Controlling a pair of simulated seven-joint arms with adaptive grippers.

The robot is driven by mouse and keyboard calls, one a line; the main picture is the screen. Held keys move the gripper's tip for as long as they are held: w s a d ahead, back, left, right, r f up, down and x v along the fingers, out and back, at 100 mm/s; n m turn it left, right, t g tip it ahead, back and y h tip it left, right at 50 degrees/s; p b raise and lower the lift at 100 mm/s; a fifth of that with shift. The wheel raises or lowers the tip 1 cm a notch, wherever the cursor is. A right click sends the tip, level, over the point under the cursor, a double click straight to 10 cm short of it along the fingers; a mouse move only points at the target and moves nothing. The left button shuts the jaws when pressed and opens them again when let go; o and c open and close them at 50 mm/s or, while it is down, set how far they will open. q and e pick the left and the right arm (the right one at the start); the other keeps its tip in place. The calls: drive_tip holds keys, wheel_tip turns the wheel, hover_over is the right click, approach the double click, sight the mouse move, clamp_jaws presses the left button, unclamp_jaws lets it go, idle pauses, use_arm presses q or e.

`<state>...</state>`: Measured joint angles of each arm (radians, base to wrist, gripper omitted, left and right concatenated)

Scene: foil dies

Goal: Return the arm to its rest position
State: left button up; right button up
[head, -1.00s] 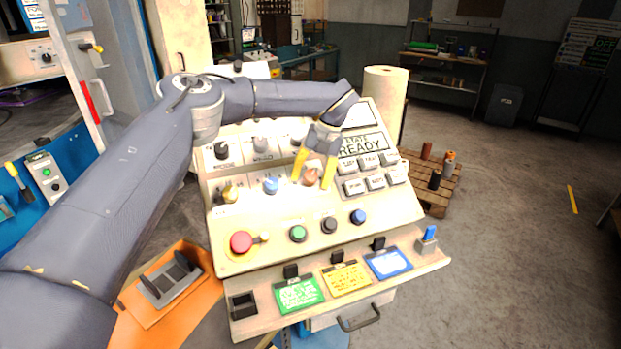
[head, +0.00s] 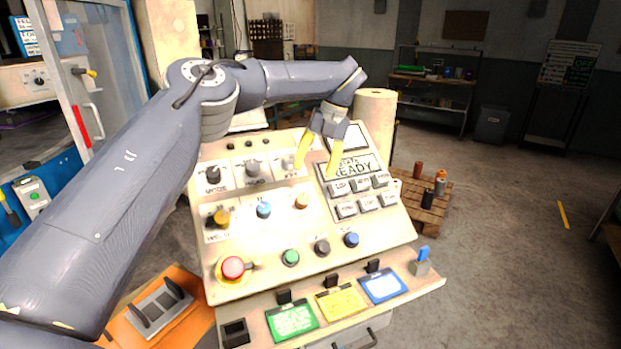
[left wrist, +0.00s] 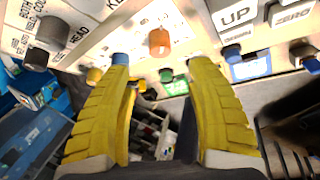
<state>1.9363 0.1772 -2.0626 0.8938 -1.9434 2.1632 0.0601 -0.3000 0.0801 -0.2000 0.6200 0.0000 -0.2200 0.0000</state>
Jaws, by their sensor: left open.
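My left arm reaches in from the left across the control panel (head: 330,235) in the head view. My left gripper (head: 318,165) is open and empty, with its yellow fingers apart above the upper part of the panel, near the screen that reads READY (head: 352,168). In the left wrist view the two yellow fingers of the gripper (left wrist: 160,75) spread wide with nothing between them. An orange knob (left wrist: 159,42) shows beyond them, and it also shows in the head view (head: 301,201). My right gripper is not in view.
The panel carries a red mushroom button (head: 233,267), a green button (head: 290,257), a blue button (head: 351,239) and several grey keys. Green, yellow and blue cards (head: 382,286) lie on its front ledge. A white roll (head: 374,112) stands behind. Open floor lies to the right.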

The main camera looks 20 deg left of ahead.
use_arm(q)
drive_tip(key=shift+d+r, duration=0.1)
drive_tip(key=shift+r, duration=0.35)
